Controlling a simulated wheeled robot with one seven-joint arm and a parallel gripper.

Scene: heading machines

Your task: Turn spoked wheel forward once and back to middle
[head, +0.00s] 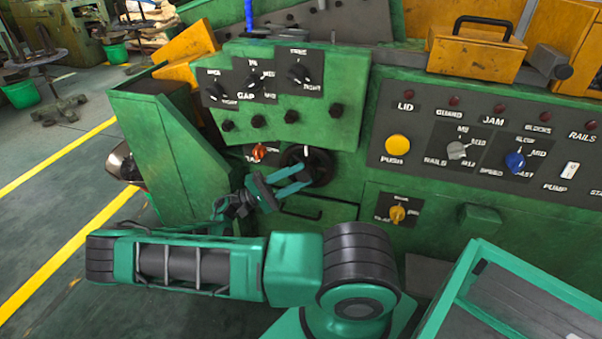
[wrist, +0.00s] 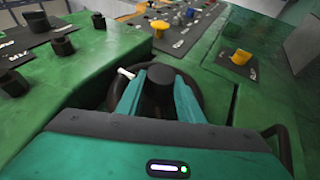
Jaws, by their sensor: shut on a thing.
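The spoked wheel (head: 319,170) is a dark round handwheel on the green machine front, below the GAP panel. It has a pale mark or handle at its top in the head view. In the wrist view the wheel (wrist: 201,92) has a black hub (wrist: 159,84) and a white peg (wrist: 126,73) at its left. My gripper (head: 301,176) reaches the wheel from the lower left. In the wrist view its two teal fingers stand on either side of the hub and are shut on it. The fingers hide part of the rim and spokes.
An orange-red knob (head: 259,152) sits just left of the wheel. Several black knobs (head: 336,110) are above it. A yellow knob (head: 397,214) on a dark plate is at the lower right. A black handle (wrist: 280,145) stands out at the right in the wrist view.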

